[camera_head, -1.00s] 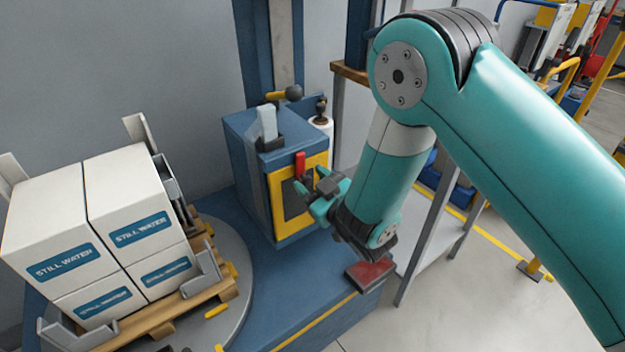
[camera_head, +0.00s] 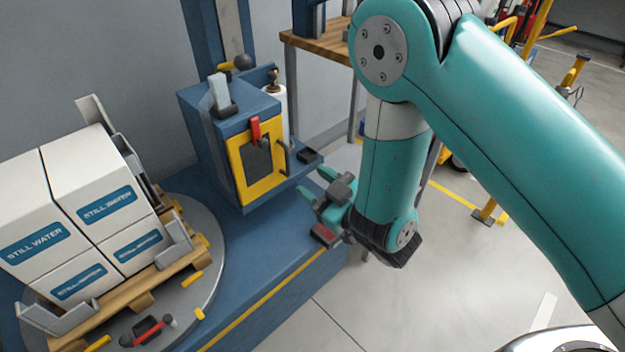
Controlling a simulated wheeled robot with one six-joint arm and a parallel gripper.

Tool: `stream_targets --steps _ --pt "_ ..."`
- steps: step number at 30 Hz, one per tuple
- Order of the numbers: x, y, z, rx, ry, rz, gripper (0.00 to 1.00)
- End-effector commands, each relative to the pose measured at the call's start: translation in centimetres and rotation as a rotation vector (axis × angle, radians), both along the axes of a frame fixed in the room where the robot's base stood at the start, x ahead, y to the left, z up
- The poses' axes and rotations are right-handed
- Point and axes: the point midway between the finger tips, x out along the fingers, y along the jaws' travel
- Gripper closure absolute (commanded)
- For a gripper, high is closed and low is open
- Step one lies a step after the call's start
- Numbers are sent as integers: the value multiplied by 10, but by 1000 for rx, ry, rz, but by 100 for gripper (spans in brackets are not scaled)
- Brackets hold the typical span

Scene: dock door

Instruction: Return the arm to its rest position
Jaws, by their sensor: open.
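My gripper (camera_head: 316,184) is at the lower end of my teal arm, right of the blue machine (camera_head: 215,150) with the yellow-framed door panel (camera_head: 240,180). Its teal fingers are spread apart and point left toward the machine. Nothing shows between them. The gripper looks clear of the machine's door and its red handle (camera_head: 255,130), though the exact gap is hard to judge. My arm comes in from the right and bends down at a large joint, hiding part of the floor and shelf behind.
White "STILL WATER" boxes (camera_head: 100,175) stand on a wooden pallet (camera_head: 128,292) on a round grey turntable (camera_head: 205,305) at left. A dark-red pad (camera_head: 325,236) lies at the blue base's edge. A wood-topped table (camera_head: 325,45) stands behind. Open grey floor (camera_head: 400,310) lies at lower right.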

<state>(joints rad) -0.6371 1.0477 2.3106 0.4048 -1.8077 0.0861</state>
Motion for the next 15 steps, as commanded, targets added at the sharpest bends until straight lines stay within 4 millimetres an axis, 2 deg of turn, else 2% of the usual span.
stream_targets --steps 11,15 --pt "2 -4 0 0 2 -8 51" --pt "14 -10 11 -6 52 -68 51"
